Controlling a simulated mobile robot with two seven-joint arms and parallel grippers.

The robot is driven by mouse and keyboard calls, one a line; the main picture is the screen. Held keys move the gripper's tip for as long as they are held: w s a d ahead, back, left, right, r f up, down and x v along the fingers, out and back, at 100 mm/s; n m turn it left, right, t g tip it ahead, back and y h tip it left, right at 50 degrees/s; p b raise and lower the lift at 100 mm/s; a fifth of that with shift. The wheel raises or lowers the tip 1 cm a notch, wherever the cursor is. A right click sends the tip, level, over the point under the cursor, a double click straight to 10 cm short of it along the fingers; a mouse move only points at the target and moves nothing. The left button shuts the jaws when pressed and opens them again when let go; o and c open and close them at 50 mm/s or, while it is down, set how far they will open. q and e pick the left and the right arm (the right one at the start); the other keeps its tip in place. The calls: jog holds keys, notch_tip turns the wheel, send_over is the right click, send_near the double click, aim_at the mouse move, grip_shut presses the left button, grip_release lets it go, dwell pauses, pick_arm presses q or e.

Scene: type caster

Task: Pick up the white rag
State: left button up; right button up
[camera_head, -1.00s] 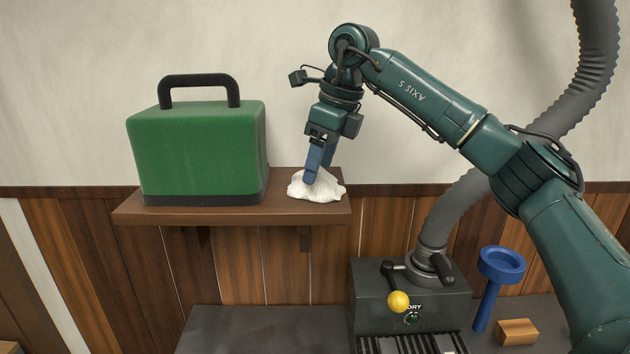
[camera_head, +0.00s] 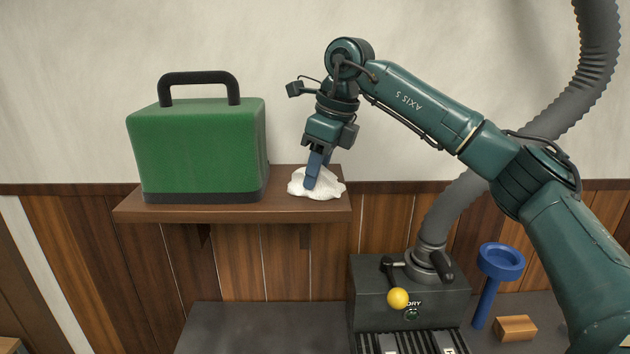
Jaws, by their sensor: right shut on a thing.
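The white rag (camera_head: 326,187) lies crumpled on the right end of the brown wooden shelf (camera_head: 225,212). My right gripper (camera_head: 314,182) points down into it from above. Its blue fingers are shut on the rag, with their tips sunk in the cloth. The rag still rests on the shelf. The far finger is mostly hidden behind the near one. My left gripper is not in the view.
A green case (camera_head: 197,150) with a black handle stands on the shelf, left of the rag.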

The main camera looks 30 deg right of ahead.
jog(key=shift+c, duration=0.5)
notch_tip(320, 180, up, 10)
jog(key=shift+r, duration=0.1)
jog(key=o, duration=0.5)
jog(key=c, duration=0.3)
